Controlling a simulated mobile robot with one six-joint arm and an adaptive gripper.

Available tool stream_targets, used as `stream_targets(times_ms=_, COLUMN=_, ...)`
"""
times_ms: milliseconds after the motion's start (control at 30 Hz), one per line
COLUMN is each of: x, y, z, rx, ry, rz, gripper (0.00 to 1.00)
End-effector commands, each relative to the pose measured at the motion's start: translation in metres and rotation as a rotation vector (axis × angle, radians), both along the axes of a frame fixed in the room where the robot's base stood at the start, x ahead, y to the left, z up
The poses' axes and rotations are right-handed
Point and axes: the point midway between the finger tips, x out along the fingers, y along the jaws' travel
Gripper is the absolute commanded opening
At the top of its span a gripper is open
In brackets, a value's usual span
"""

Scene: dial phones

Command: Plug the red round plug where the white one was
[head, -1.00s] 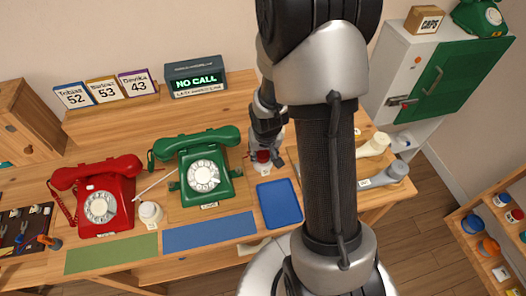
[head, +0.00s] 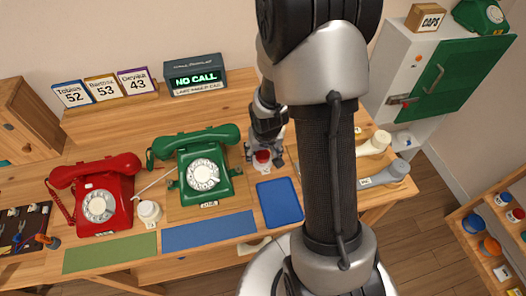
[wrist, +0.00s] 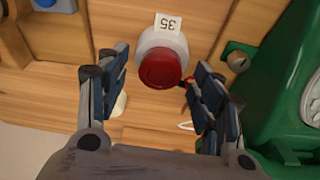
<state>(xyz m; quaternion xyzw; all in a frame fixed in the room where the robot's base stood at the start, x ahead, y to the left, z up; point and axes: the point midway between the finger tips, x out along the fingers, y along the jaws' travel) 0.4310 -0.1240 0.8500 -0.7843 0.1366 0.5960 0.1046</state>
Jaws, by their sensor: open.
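The red round plug (wrist: 160,69) sits on a white round base with a "35" tag (wrist: 167,23) in the wrist view. In the head view the red plug (head: 262,157) stands right of the green phone (head: 203,170). My gripper (wrist: 160,108) is open, its fingers spread to either side of the plug; the right finger is close to the red part, and I cannot tell whether it touches. A white round piece (head: 149,211) stands between the red phone (head: 98,196) and the green phone, a thin white line near it. I cannot tell whether it is the white plug.
A blue tray (head: 279,203) lies right of the blue mat (head: 209,232) and green mat (head: 110,253). The "NO CALL" display (head: 195,77) and number cards stand at the back. Cream and grey handset-like pieces (head: 384,173) lie at the right. My arm hides part of the table.

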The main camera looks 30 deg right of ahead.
Motion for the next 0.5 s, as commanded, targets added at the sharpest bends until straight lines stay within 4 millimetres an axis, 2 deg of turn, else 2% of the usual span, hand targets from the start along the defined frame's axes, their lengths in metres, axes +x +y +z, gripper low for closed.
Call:
stream_targets(times_ms=267, x=0.0, y=0.0, z=0.003, rx=0.0, ry=-0.001, rz=0.0, gripper=0.61)
stream_targets(times_ms=367, x=-0.002, y=0.001, z=0.012, rx=-0.002, ry=-0.002, rz=0.0, gripper=0.61)
stream_targets(times_ms=500, x=-0.007, y=0.003, z=0.037, rx=-0.003, ry=-0.006, rz=0.001, gripper=0.61)
